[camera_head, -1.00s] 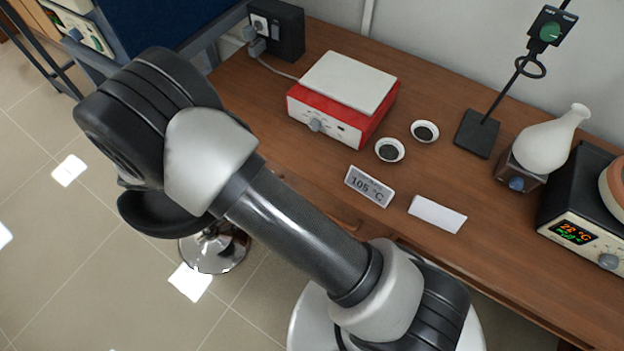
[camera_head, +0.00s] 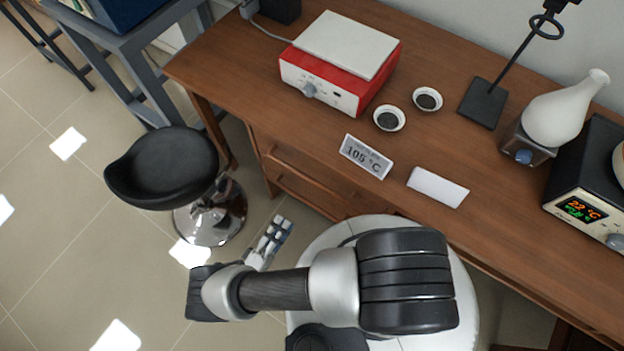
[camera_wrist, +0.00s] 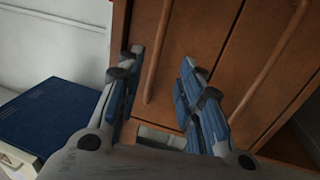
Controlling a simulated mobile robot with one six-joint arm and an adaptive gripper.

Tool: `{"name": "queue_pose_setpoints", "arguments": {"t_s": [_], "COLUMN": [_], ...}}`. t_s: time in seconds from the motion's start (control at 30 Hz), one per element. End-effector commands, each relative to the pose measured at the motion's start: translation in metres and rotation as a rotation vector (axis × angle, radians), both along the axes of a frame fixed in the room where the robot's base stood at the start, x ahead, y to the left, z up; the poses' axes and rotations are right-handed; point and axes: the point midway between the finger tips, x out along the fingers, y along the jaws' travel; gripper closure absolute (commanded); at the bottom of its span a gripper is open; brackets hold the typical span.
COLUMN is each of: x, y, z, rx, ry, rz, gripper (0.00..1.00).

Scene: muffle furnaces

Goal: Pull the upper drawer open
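The wooden drawer unit is under the desk. In the head view, the upper drawer (camera_head: 297,168) is the higher front, and it looks shut. In the rolled wrist view, I take the upper drawer (camera_wrist: 180,50) to be the left front; its long bar handle (camera_wrist: 156,60) runs nearly upright in the picture. My gripper (camera_wrist: 163,72) is open and empty, with one finger either side of the handle's line. I cannot tell whether the handle is between the fingertips in depth. In the head view my gripper (camera_head: 272,235) is just in front of the drawers.
The lower drawer (camera_head: 303,196) has a similar handle (camera_wrist: 270,65). A black stool (camera_head: 165,165) stands left of my gripper. On the desk (camera_head: 235,85) are a red hotplate (camera_head: 340,75), dishes, a 105 °C sign (camera_head: 366,157) and a flask (camera_head: 560,110).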

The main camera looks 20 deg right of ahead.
Motion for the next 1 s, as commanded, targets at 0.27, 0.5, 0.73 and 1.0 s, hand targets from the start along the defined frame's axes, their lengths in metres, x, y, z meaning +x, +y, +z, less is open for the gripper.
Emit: {"name": "queue_pose_setpoints", "arguments": {"t_s": [0.27, 0.5, 0.73, 1.0], "x": [0.028, 0.058, 0.083, 0.096], "y": [-0.040, -0.083, -0.117, -0.134], "z": [0.011, 0.020, 0.028, 0.033], "rx": [-0.004, -0.001, 0.000, -0.001], "ry": [0.003, 0.003, 0.004, 0.004], "rz": [-0.011, -0.013, -0.011, -0.007], "gripper": [0.66, 0.66, 0.66, 0.66]}}
